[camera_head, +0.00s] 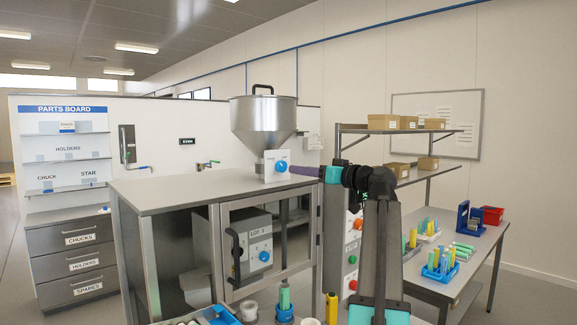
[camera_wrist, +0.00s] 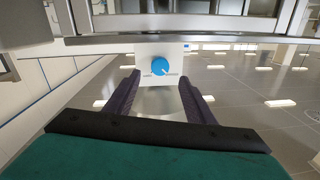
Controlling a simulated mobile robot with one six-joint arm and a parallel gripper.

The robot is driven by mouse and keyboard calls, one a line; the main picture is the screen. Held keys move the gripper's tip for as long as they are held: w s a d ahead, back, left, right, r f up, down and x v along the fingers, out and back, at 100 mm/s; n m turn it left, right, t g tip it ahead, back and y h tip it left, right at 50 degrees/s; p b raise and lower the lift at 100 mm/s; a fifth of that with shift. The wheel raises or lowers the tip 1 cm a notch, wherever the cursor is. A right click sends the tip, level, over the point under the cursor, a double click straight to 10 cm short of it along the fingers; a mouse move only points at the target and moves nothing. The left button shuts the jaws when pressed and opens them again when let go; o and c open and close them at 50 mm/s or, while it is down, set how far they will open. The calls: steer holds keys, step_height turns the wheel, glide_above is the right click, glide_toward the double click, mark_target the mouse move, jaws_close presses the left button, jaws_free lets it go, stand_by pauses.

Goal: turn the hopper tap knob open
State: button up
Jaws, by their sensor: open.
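The steel hopper (camera_head: 263,118) stands on top of a grey cabinet. The blue tap knob (camera_head: 281,166) is on a white plate (camera_head: 269,157) below the hopper's cone. My gripper (camera_head: 296,170) reaches in from the right, its tips close to the knob. In the wrist view, which looks upside down, my open gripper (camera_wrist: 159,78) has one dark finger on each side of the knob's line. The knob (camera_wrist: 160,65) sits centred just beyond the fingertips, with a gap on both sides. A pale mark beside the knob is too small to read.
The cabinet top (camera_head: 180,188) is clear to the left of the hopper. A second blue knob (camera_head: 264,256) is on a machine behind the cabinet's door. A table (camera_head: 440,290) with coloured tubes in racks stands at the right. Shelves with boxes (camera_head: 390,122) are behind.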

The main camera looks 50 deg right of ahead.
mark_target(284, 167)
steer(key=w+p, duration=0.2)
steer(key=w, duration=0.5)
steer(key=shift+r, duration=0.1)
steer(key=shift+w+p, duration=0.3)
steer(key=shift+w, duration=0.15)
steer(key=c, duration=1.1)
